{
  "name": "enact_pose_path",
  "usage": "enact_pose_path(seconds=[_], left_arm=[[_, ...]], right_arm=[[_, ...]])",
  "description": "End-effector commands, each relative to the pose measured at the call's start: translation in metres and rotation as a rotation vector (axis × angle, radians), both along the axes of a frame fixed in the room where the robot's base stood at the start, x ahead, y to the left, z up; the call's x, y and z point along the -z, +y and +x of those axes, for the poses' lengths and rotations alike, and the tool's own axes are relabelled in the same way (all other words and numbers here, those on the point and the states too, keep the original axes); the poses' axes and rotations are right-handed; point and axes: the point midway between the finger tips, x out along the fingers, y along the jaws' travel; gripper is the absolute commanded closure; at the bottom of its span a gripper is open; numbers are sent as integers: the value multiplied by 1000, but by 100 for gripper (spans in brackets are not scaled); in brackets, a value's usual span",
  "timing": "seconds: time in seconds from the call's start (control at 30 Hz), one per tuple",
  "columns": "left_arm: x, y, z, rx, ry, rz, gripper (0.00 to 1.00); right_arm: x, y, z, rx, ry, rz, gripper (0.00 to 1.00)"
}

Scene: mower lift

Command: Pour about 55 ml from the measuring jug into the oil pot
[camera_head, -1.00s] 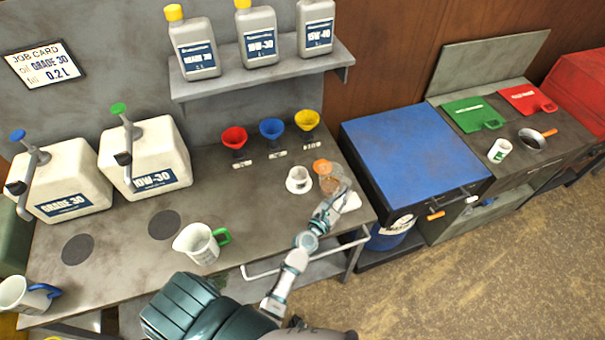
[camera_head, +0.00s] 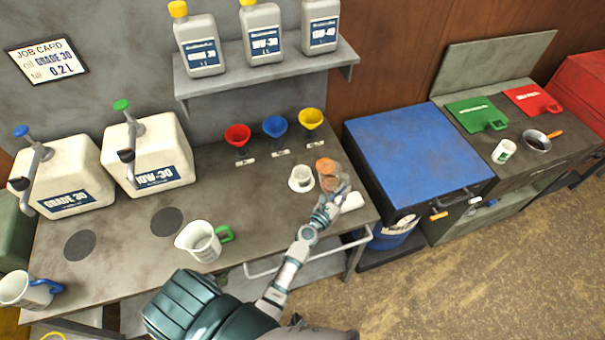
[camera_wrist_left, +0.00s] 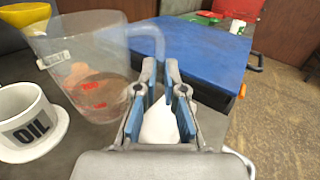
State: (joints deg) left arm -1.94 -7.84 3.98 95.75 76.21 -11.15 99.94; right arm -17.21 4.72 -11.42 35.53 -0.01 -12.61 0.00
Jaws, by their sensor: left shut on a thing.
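The measuring jug (camera_head: 329,179) is clear with red markings and stands at the right of the bench, close to the oil pot. In the left wrist view the jug (camera_wrist_left: 98,88) looks about upright, with a little brownish liquid low inside. My left gripper (camera_head: 334,196) is shut on the jug's handle; in the wrist view its fingers (camera_wrist_left: 160,85) are around the clear handle. The oil pot (camera_head: 301,176) is a white cup on a saucer, left of the jug. Its OIL label shows in the wrist view (camera_wrist_left: 27,122). Its contents are hidden. My right gripper is not in view.
An orange item (camera_head: 325,164) shows at or behind the jug. A white item (camera_head: 352,201) lies right of the gripper. Red (camera_head: 237,135), blue (camera_head: 274,126) and yellow (camera_head: 311,118) funnels stand behind. A blue-topped cabinet (camera_head: 415,155) is to the right.

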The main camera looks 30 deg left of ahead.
Motion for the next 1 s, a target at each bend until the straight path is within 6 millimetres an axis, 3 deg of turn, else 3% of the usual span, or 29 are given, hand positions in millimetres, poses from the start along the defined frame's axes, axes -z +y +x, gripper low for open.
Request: enact_pose_path(seconds=[0.37, 0.6, 0.8, 1.0], left_arm=[[2, 17, 0, -7, -16, -239, 100], [-14, 31, -1, -10, -24, -393, 100], [-42, 47, -2, -13, -30, -523, 100], [-37, 55, -2, -15, -33, -655, 100]], right_arm=[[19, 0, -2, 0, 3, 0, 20], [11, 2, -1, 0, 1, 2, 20], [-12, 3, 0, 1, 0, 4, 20], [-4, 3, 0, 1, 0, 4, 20]])
